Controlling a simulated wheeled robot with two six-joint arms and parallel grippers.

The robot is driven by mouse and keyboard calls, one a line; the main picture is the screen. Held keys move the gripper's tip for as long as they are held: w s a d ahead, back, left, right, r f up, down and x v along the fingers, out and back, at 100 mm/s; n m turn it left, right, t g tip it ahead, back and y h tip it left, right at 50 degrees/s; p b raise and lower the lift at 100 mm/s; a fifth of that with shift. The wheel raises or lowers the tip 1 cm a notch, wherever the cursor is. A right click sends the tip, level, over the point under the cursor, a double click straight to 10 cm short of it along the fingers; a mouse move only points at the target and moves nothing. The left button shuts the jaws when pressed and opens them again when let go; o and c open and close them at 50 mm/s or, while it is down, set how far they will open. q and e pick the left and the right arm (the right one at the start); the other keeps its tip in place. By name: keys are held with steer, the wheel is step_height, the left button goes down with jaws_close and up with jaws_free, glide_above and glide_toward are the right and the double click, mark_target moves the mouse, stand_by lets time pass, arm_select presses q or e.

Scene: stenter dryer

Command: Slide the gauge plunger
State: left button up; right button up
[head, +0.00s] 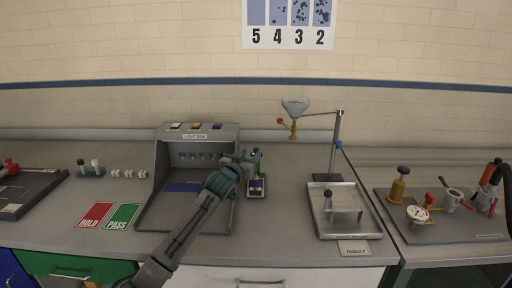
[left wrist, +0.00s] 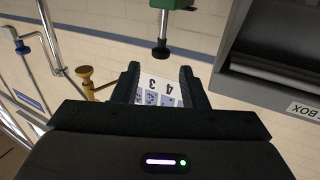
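A small green stand (head: 257,157) with a dark and purple base (head: 257,188) stands on the bench right of the light box. My right gripper is not in view.
The grey light box (head: 196,155) is close on the left. A funnel stand (head: 337,150) with a metal tray (head: 345,228) is on the right. Farther right, a grey tray (head: 455,228) holds a white dial (head: 417,214). HOLD (head: 94,214) and PASS (head: 122,216) cards lie front left.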

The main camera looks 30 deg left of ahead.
mark_target(255, 150)
arm_select(q)
steer(key=w, duration=0.4)
steer(key=shift+w+a+f+p, duration=0.25)
steer(key=shift+w+a+p, duration=0.15)
steer(key=shift+w+r, duration=0.1)
steer(key=shift+w, duration=0.45)
steer(key=shift+a, duration=0.1)
jaws_close()
steer(key=shift+f+b, duration=0.4)
steer(key=shift+f, duration=0.8)
jaws_free()
steer(key=shift+r, duration=0.1)
